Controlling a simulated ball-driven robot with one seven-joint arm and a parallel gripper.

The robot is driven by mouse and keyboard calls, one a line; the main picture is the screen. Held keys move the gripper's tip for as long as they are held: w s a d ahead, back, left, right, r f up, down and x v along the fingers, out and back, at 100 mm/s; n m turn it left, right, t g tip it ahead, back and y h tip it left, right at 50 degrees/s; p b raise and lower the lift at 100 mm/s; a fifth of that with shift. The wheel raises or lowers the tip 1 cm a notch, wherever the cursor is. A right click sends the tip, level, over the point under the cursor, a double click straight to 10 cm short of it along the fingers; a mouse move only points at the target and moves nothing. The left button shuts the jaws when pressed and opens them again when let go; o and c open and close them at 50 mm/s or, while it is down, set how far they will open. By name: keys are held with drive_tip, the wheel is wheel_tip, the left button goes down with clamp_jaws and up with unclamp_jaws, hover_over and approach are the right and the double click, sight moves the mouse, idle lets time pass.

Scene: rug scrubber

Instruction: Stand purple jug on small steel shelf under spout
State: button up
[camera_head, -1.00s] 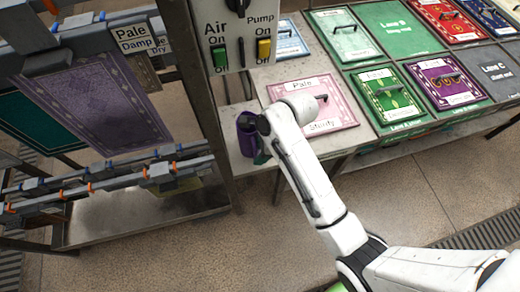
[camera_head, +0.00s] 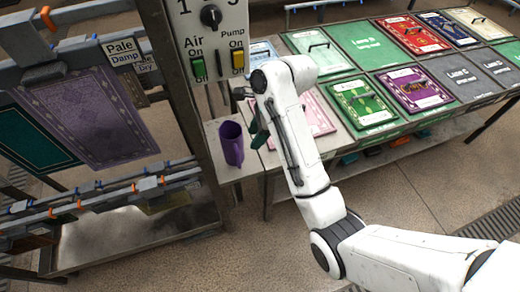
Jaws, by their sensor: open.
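The purple jug (camera_head: 231,145) stands upright on the small steel shelf (camera_head: 213,136), below the control panel. Its open top faces up. I cannot make out the spout in this view.
The control panel (camera_head: 210,60) with a knob and Air and Pump switches rises above the shelf. A rack with hanging rugs (camera_head: 90,115) stands to the left. A long table with coloured panels (camera_head: 380,48) fills the right. The floor in front is clear.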

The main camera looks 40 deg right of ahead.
drive_tip(key=shift+r, duration=0.15)
drive_tip(key=shift+s, duration=0.15)
drive_tip(key=s+f+n+h, duration=0.2)
drive_tip(key=s+f+n, duration=0.2)
drive_tip(key=s+n, duration=0.7)
drive_tip(key=s+d+f+n+g+h, duration=0.1)
drive_tip(key=s+f+n, duration=0.4)
drive_tip(key=s+n, duration=0.7)
drive_tip(key=s+h, duration=0.1)
drive_tip(key=s, duration=0.4)
drive_tip(key=shift+f, duration=0.25)
drive_tip(key=shift+s, duration=0.15)
